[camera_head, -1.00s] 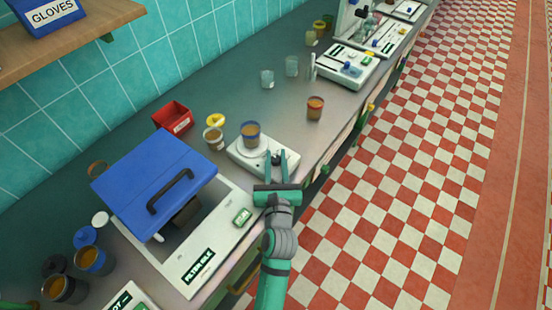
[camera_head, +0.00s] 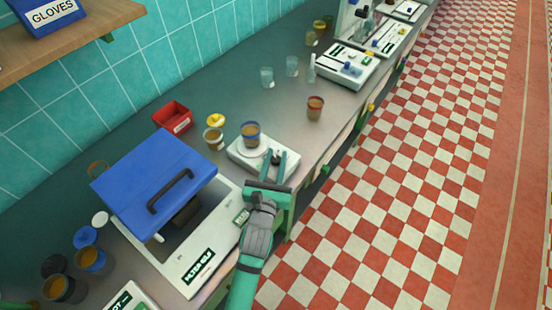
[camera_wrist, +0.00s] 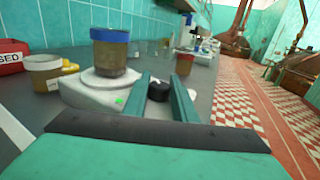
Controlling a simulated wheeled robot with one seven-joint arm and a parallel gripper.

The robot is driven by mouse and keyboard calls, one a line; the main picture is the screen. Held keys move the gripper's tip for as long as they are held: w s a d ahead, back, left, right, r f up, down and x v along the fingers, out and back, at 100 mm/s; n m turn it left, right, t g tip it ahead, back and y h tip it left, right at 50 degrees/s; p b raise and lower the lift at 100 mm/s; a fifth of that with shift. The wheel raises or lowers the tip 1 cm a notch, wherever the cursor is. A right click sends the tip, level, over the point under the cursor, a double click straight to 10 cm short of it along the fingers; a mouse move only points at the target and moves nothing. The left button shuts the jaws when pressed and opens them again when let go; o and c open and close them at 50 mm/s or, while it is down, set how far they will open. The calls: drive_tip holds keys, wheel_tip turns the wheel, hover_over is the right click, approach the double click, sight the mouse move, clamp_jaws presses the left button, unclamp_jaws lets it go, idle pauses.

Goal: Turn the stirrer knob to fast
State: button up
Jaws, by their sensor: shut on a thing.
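The stirrer (camera_head: 240,158) is a white box with a round top plate, standing near the bench's front edge. A blue-rimmed cup of brown liquid (camera_head: 251,134) stands on its plate; in the wrist view the cup (camera_wrist: 109,55) is left of my fingers. The dark round stirrer knob (camera_wrist: 158,92) sits at the stirrer's front, between my two fingers. My gripper (camera_head: 272,157) is shut on the knob. A small green light (camera_wrist: 119,101) shows on the stirrer's face. The knob's pointer and setting marks cannot be made out.
A blue-lidded bath (camera_head: 150,185) stands close on the left. A red bin (camera_head: 173,117), a cup (camera_head: 213,138) and a yellow item (camera_head: 215,120) lie behind. A red-rimmed cup (camera_head: 315,108) stands to the right. The checkered floor is open.

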idle(0.3)
drive_tip(key=o, duration=1)
drive_tip(key=shift+o, duration=0.2)
drive_tip(key=s, duration=0.3)
drive_tip(key=s+a, duration=0.1)
drive_tip(key=s, duration=0.3)
drive_tip(key=s+a, duration=0.1)
drive_tip(key=s, duration=0.2)
drive_tip(key=shift+s, duration=0.3)
